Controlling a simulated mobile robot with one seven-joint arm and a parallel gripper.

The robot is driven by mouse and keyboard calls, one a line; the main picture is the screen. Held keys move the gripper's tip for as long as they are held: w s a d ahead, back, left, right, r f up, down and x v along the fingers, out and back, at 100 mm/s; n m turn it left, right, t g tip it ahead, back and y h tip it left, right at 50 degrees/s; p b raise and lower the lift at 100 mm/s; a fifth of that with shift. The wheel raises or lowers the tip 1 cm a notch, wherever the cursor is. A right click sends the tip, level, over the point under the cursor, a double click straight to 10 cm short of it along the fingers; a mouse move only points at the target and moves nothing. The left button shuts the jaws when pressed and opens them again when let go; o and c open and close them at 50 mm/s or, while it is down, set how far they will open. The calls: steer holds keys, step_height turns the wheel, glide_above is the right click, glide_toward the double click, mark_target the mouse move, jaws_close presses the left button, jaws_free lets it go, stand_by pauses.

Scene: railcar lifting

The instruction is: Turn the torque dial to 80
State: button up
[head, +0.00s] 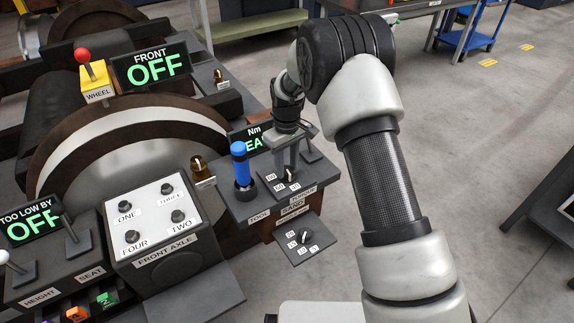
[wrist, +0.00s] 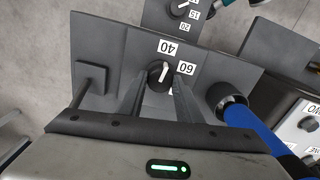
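The torque dial (wrist: 159,76) is a small black knob with a white pointer on a dark grey panel (wrist: 110,50). In the wrist view its pointer aims up, toward the 40 label, with the 60 label to the right; a further label is mostly hidden by a finger. My gripper (wrist: 161,75) reaches down to the panel, with one finger on each side of the knob. The fingers look apart, and I cannot tell whether they touch it. In the head view the dial (head: 291,177) sits below my gripper (head: 287,165), partly covered.
A blue-handled tool (head: 241,163) stands upright left of the dial. A lower dial (head: 304,237) sits on a small plate in front. The Nm display (head: 256,140) behind is partly blocked by my arm. A front axle box (head: 155,220) stands at left.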

steer(key=shift+c, duration=0.7)
steer(key=shift+m, duration=0.4)
steer(key=m+p, duration=0.1)
steer(key=m, duration=0.3)
steer(key=shift+m, duration=0.3)
steer(key=m+p, duration=0.1)
steer(key=m, duration=0.5)
steer(key=m+p, duration=0.1)
steer(key=m, duration=0.5)
steer(key=shift+r+m, duration=0.1)
steer(key=shift+m, duration=0.3)
steer(key=m+p, duration=0.1)
steer(key=m, duration=0.4)
steer(key=shift+m, duration=0.4)
